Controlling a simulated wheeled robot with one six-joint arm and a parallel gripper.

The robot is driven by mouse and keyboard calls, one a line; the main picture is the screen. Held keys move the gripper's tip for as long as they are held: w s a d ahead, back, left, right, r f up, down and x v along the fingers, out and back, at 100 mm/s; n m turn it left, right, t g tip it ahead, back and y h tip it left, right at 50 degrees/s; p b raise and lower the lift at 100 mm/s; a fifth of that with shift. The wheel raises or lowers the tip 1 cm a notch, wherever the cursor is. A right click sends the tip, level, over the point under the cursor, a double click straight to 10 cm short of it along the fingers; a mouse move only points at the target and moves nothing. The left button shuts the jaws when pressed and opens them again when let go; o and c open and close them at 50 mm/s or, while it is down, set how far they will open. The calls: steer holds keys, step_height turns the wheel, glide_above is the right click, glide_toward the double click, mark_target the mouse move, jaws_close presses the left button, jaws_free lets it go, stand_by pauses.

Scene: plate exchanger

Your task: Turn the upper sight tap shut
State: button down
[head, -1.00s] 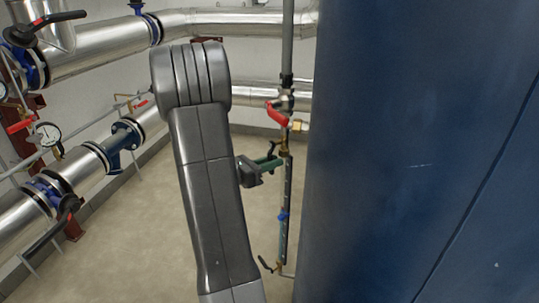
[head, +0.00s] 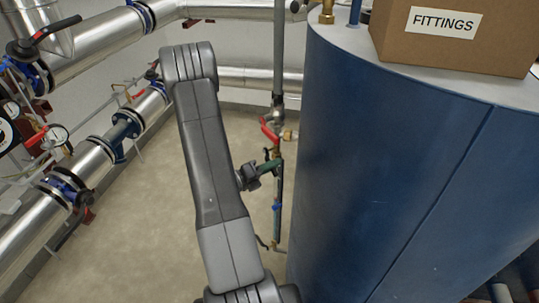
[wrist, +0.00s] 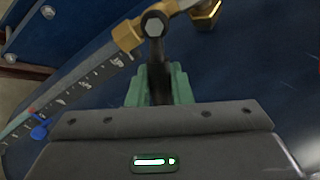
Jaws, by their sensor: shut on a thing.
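The upper sight tap (wrist: 126,35) has a brass body at the top of the sight glass, with a black lever (wrist: 156,55) on a hex bolt. My gripper (wrist: 158,80) is shut on this lever, with a green finger on each side. In the wrist view the lever stands at a slant to the glass, neither along it nor square to it. The sight glass (wrist: 75,90) has a dark scale with white marks and a blue pointer (wrist: 40,132). In the head view my gripper (head: 268,168) reaches the tap from the left; the tap itself is small there.
A red-handled valve (head: 269,131) sits on the pipe just above. A lower tap with a black lever (head: 262,241) is near the floor. The blue tank (head: 390,160) stands close on the right, a FITTINGS box (head: 460,40) on top. Silver pipes (head: 95,160) run at left.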

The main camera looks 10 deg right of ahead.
steer(key=r+n+p, duration=0.1)
steer(key=p, duration=0.1)
steer(key=r+n+p, duration=0.1)
steer(key=n+p, duration=0.1)
steer(key=shift+s+d, duration=0.1)
steer(key=shift+s, duration=0.15)
steer(key=shift+r+n+p, duration=0.25)
steer(key=shift+n+p, duration=0.95)
steer(key=shift+p, duration=0.05)
steer(key=c, duration=1.3)
jaws_free()
steer(key=v, duration=1.4)
steer(key=shift+d, duration=0.2)
